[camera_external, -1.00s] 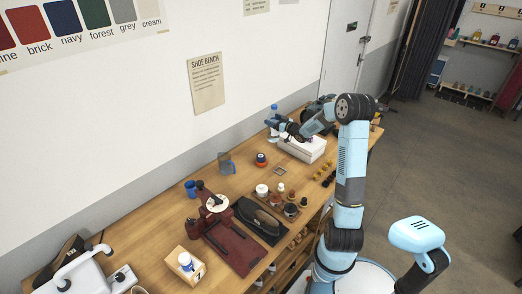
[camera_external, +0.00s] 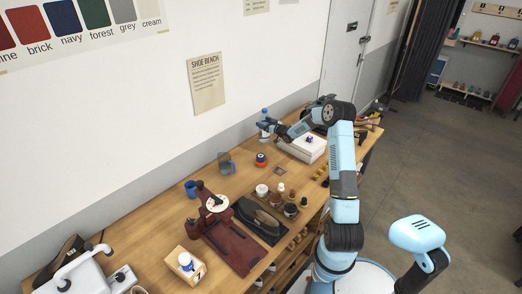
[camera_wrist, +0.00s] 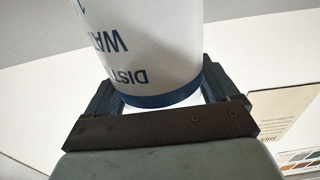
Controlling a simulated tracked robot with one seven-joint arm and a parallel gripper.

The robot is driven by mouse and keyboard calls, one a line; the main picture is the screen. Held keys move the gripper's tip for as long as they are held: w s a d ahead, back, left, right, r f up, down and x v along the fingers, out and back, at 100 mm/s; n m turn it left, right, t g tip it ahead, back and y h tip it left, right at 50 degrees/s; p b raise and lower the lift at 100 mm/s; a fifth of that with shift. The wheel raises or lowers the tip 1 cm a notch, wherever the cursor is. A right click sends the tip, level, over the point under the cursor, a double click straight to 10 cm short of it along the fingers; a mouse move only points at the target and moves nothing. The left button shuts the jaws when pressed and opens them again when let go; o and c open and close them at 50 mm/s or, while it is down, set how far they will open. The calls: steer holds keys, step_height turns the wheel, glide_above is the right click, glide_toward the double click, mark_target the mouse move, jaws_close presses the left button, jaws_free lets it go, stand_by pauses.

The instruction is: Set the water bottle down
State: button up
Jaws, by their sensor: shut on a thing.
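The water bottle (camera_external: 264,113) is pale with a blue top and stands about upright at the far back of the bench (camera_external: 155,233), near the wall. My gripper (camera_external: 267,125) is around it and shut on it. In the wrist view the bottle's white label with dark blue lettering (camera_wrist: 150,40) fills the space between the two fingers (camera_wrist: 170,100). I cannot tell whether its base touches the bench, since the gripper partly hides it.
A white box (camera_external: 300,153) with a small purple item on top stands just right of my gripper. Shoe-care jars and brushes are nearer.

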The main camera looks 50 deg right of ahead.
steer(key=shift+w+d+f, duration=0.15)
steer(key=shift+w+f, duration=0.35)
steer(key=shift+f, duration=1.5)
steer(key=o, duration=1.7)
steer(key=shift+s+f, duration=0.1)
